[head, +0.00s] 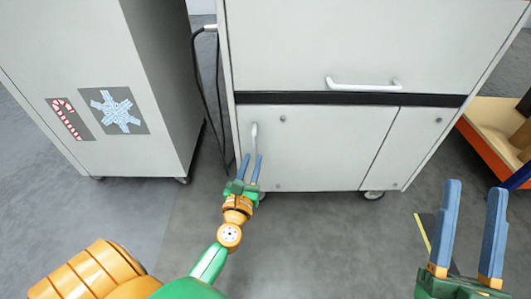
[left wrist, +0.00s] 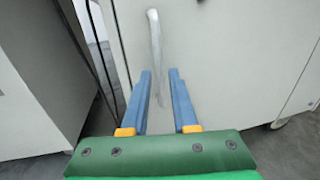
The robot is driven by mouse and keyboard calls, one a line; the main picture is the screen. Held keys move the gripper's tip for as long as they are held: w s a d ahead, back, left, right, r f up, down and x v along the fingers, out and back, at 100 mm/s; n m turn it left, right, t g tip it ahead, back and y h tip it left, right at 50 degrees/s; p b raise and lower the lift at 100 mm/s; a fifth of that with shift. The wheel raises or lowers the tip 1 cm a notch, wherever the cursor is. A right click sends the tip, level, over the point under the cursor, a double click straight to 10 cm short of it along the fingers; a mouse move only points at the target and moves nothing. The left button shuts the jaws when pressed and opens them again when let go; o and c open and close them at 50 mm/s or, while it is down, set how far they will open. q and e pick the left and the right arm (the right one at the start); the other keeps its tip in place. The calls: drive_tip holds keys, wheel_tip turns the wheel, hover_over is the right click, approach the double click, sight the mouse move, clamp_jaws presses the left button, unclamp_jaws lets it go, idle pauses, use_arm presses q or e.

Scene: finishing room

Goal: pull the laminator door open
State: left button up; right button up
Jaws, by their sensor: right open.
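The laminator is a large pale grey cabinet on castors. Its lower door (head: 325,145) is closed flush and has a short white vertical handle (head: 254,131) near its left edge. The handle also shows in the left wrist view (left wrist: 155,40), its lower part between my left fingertips. My left gripper (head: 251,158) is open around the handle's lower end, with gaps visible beside the bar. Contact is not clear. My right gripper (head: 474,190) is open and empty at the lower right, apart from the cabinet.
A white horizontal handle (head: 363,85) sits on the upper panel above a black strip (head: 350,99). A grey cabinet (head: 100,70) with candy-cane and snowflake pictures stands at left. Black cables (head: 197,75) hang between. An orange-edged wooden shelf (head: 490,125) is at right.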

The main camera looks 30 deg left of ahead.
sight(255, 152)
use_arm(q)
drive_tip(key=x, duration=0.4)
drive_tip(key=shift+w+a, duration=0.2)
clamp_jaws()
idle(1.2)
